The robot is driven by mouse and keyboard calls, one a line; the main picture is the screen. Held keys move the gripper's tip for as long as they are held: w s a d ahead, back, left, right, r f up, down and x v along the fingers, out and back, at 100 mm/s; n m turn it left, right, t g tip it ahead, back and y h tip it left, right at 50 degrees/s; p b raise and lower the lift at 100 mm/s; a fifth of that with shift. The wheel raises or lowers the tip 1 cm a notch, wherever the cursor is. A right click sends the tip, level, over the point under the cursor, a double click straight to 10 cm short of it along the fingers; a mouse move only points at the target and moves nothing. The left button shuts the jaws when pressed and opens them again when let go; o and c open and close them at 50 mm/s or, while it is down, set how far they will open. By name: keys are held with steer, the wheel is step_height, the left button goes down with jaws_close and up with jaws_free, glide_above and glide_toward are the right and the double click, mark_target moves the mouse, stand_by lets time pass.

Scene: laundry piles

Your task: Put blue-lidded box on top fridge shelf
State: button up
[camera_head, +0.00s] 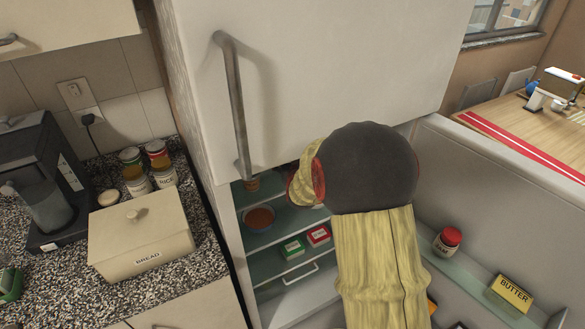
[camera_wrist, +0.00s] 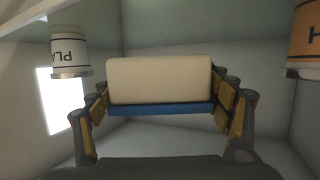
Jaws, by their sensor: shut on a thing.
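The blue-lidded box (camera_wrist: 158,75) has a cream body and a blue lid, and it sits between the fingers of my gripper (camera_wrist: 165,87) in the wrist view. My gripper is shut on its two sides. The wrist view looks upside down, with the lid at the bottom of the picture. Pale fridge walls surround the box. In the head view my arm reaches into the open fridge (camera_head: 237,215), and the arm hides the box and gripper. Whether the box touches a shelf cannot be told.
In the wrist view, a white-labelled can (camera_wrist: 70,50) is left of the box and an orange-labelled one (camera_wrist: 304,40) is right. In the head view, a bowl (camera_head: 259,219) and small cartons (camera_head: 292,248) stand on shelves. The open door (camera_head: 480,170) is on the right.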

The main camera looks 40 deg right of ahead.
steer(key=shift+w+d+f, duration=0.25)
steer(key=shift+f, duration=0.05)
steer(key=shift+w+d+f+b, duration=0.1)
steer(key=shift+f+b, duration=0.25)
steer(key=shift+f, duration=0.6)
steer(key=shift+w+d+f+b, duration=0.1)
steer(key=shift+f+b, duration=0.25)
steer(key=shift+f, duration=0.55)
steer(key=shift+f, duration=0.2)
steer(key=o, duration=1.4)
steer(key=shift+o, duration=0.4)
